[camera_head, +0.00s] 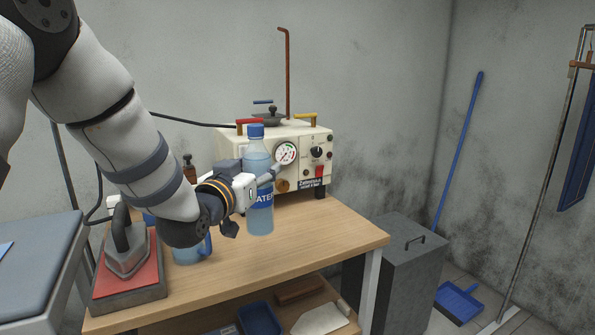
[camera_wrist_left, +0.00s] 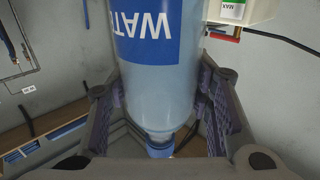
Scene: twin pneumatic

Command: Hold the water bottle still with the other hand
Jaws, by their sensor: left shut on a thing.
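The water bottle (camera_head: 260,219) is clear blue with a blue cap and a blue label. It stands upright at the wooden table, in front of the cream machine. My left gripper (camera_head: 264,180) is shut on the bottle around its upper body, just above the label. In the left wrist view the bottle (camera_wrist_left: 157,85) appears upside down, with its cap at the bottom and the finger pads of the left gripper (camera_wrist_left: 163,103) on both sides. Whether its base touches the tabletop is hard to tell. My right gripper is not in view.
The cream machine (camera_head: 230,150) with a gauge, knob and coloured handles stands behind the bottle. A blue mug (camera_head: 187,256) is partly hidden under my left wrist. An iron (camera_head: 128,255) rests on a red pad at the left. The table's right front (camera_head: 325,245) is clear.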

